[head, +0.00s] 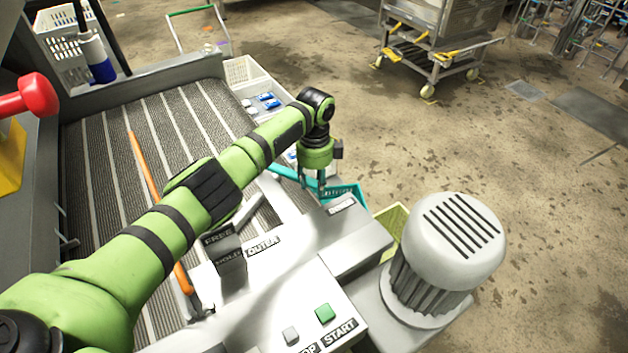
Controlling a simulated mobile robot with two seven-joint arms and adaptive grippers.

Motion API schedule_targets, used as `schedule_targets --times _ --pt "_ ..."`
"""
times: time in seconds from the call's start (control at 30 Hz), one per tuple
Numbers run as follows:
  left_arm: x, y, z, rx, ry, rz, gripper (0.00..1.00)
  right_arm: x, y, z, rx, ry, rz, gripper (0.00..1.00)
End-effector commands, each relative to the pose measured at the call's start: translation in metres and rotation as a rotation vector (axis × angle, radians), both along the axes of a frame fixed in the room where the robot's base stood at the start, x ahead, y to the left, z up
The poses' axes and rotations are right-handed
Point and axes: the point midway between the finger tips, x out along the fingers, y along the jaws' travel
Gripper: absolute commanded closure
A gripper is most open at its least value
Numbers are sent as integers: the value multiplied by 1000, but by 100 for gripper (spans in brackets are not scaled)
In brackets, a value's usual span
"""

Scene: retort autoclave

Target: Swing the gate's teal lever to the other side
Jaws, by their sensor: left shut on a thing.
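The teal lever (283,172) shows as a short teal bar beside the conveyor's right edge, running toward my left gripper. My left arm reaches across the conveyor from the lower left, and its gripper (322,188) points down at the lever's right end. The gripper is shut on the teal lever; the exact contact is small and partly hidden by the fingers. A long orange bar (146,170) lies across the conveyor belt and passes beneath my arm. My right gripper is not in view.
A grey motor (447,245) stands right of the gripper. A white panel with a green START button (325,313) is in front. A red knob (38,95) is at left. Open floor lies right.

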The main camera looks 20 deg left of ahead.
Motion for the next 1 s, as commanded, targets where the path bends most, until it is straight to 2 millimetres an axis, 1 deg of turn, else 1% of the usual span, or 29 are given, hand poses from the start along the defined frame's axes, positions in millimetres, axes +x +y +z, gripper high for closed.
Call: schedule_targets --times 0.07,0.1,0.13,0.37,0.43,0.57,0.67,0.9,1.0 --pt "1 1 0 -2 -5 14 100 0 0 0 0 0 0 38" --pt "1 1 0 -2 -6 14 46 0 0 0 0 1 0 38" --pt "2 1 0 -2 -6 14 38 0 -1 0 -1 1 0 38" --pt "1 0 1 -2 -5 9 38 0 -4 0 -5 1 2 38" --pt "1 0 1 -1 -5 8 38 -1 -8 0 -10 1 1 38" --pt "2 0 8 -2 -7 7 38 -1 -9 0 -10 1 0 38" --pt "2 0 23 -3 -9 6 38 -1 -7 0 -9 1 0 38" --pt "3 1 75 -2 -10 8 38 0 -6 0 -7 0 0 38" --pt "2 1 93 -2 -8 8 38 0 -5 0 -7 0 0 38"
